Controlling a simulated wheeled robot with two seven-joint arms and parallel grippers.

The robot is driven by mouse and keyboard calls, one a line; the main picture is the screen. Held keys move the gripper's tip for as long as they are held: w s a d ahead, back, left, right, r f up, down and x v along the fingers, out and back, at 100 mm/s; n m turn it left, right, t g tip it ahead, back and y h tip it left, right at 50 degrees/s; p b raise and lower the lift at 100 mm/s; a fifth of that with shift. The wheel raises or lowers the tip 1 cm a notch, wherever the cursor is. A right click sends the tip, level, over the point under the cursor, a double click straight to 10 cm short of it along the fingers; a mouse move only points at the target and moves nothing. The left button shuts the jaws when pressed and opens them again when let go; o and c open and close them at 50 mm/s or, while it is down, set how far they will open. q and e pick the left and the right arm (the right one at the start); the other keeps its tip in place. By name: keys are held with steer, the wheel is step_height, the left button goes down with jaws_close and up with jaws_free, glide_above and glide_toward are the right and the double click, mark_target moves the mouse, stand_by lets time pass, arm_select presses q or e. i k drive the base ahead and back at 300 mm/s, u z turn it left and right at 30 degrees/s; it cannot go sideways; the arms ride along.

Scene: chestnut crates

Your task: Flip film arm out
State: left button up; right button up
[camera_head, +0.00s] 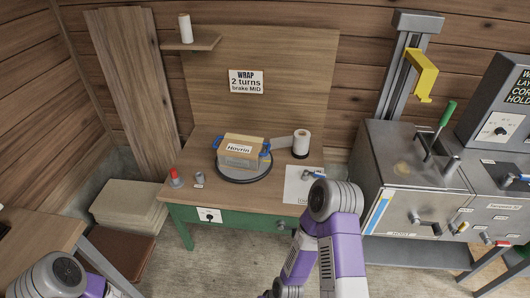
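The film arm (281,142) is a flat grey piece beside the turntable, reaching from near the crate to a white film roll (301,139) on a dark base at its right. A tan crate (240,157) labelled "Hovrin", with blue parts at both ends, sits on the dark round turntable (243,179). My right arm rises in front of the bench, and its purple links fold back down to the bottom edge. My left arm shows only at the bottom left corner. Neither gripper's fingers can be seen, and both are away from the film arm.
A grey machine (395,160) stands at right. My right arm covers the bench's front right corner.

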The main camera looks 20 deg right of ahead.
mark_target(306, 172)
steer(key=z, duration=2.35)
steer(key=i, duration=1.3)
steer(key=u, duration=2.8)
